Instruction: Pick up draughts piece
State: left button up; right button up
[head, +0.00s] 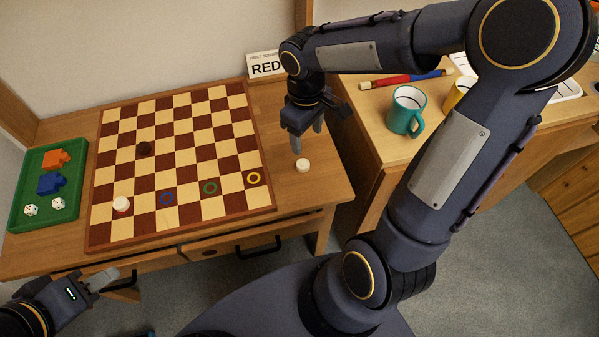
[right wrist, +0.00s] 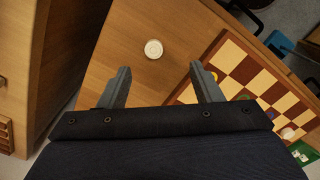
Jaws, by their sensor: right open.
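A white draughts piece (head: 303,165) lies on the bare wood of the table, right of the board. In the right wrist view the same white piece (right wrist: 154,49) lies ahead of the two fingertips and is clear of them. My right gripper (head: 306,146) is open and empty above the table, just behind the piece. The chequered board (head: 180,160) carries another white piece (head: 121,204) near its front left corner and a dark piece (head: 144,148) further back. My left gripper (head: 101,281) is at the lower left, in front of the table; its jaws are not clear.
A green tray (head: 75,160) with orange and blue pieces and dice stands left of the board. Blue, green and yellow rings mark board squares. A sign reading RED (head: 265,65) stands behind. A teal mug (head: 407,110) stands on the side desk at right.

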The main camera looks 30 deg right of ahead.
jog(key=n+g+b, duration=0.1)
jog(key=n, duration=0.1)
send_near(303, 164)
jog(key=shift+a+f+h, duration=0.3)
jog(key=shift+a, duration=0.1)
jog(key=f, duration=0.2)
jog(key=f+b, duration=0.1)
jog(key=f, duration=0.2)
jog(key=s+d+f, duration=0.1)
jog(key=f, duration=0.2)
pick_arm(q)
notch_tip(303, 164, down, 3)
jog(key=shift+f, duration=0.15)
pick_arm(e)
jog(key=shift+r, duration=0.1)
jog(key=c, duration=1.1)
jog(key=shift+o, duration=0.2)
jog(key=shift+r, duration=0.1)
